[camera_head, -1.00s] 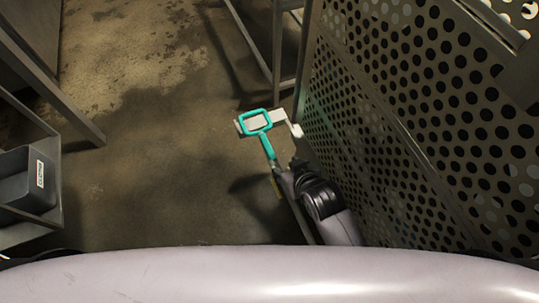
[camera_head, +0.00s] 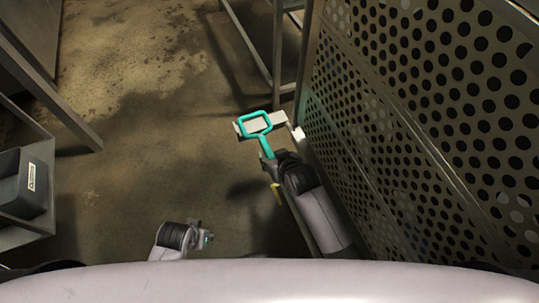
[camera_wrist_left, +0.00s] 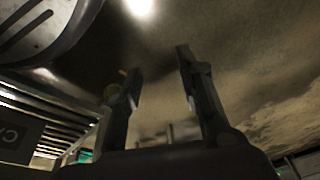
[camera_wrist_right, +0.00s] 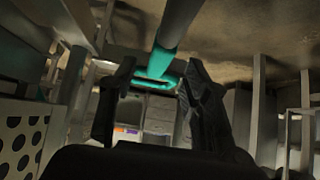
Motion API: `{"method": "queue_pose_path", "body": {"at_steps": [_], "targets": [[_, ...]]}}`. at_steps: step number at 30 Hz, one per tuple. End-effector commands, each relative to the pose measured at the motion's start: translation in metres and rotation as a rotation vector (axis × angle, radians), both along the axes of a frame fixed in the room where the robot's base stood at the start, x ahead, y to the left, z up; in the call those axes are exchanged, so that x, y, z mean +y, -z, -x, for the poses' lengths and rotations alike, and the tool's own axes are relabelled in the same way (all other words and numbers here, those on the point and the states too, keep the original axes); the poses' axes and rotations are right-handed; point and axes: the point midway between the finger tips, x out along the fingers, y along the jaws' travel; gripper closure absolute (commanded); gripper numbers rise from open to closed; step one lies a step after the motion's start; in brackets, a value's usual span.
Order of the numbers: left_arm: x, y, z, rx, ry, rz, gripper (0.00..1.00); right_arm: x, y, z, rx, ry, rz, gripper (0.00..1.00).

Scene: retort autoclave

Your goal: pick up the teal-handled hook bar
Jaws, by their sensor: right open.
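The teal-handled hook bar shows its rectangular teal loop handle (camera_head: 257,127) in the middle of the head view, over a pale bracket (camera_head: 278,121) beside the perforated panel. My right gripper (camera_head: 283,160) is at the lower end of the teal handle. In the right wrist view my right gripper (camera_wrist_right: 155,85) is open, and the teal handle (camera_wrist_right: 158,65) with its grey bar shows just beyond and above the fingertips. I cannot tell whether they touch. My left gripper (camera_wrist_left: 160,75) is open and empty, with bare floor beyond it.
A tall perforated metal panel (camera_head: 430,110) stands close on the right of the right arm. A metal frame leg (camera_head: 277,50) stands behind the handle. A dark grey box (camera_head: 26,184) sits on a shelf at the left. The floor (camera_head: 150,150) between is clear.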

Motion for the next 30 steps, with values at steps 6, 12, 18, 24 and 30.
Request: {"method": "queue_pose_path", "body": {"at_steps": [6, 12, 18, 24, 30], "targets": [[0.000, -0.031, -0.007, -0.023, -0.003, 0.002, 0.66, 0.007, 0.021, -0.018, -0.001, 0.000, 0.000, 0.57], [0.000, -0.055, -0.008, -0.032, -0.005, 0.002, 0.66, 0.012, 0.032, -0.029, -0.001, 0.000, 0.000, 0.57], [0.000, -0.061, -0.008, -0.034, -0.005, 0.002, 0.66, 0.013, 0.033, -0.031, -0.001, 0.000, 0.000, 0.57], [0.000, -0.061, -0.008, -0.034, -0.005, 0.002, 0.66, 0.013, 0.033, -0.031, -0.001, 0.000, 0.000, 0.61], [0.000, -0.061, -0.008, -0.035, -0.005, 0.002, 0.66, 0.013, 0.033, -0.030, -0.001, 0.000, 0.000, 0.75]]}}
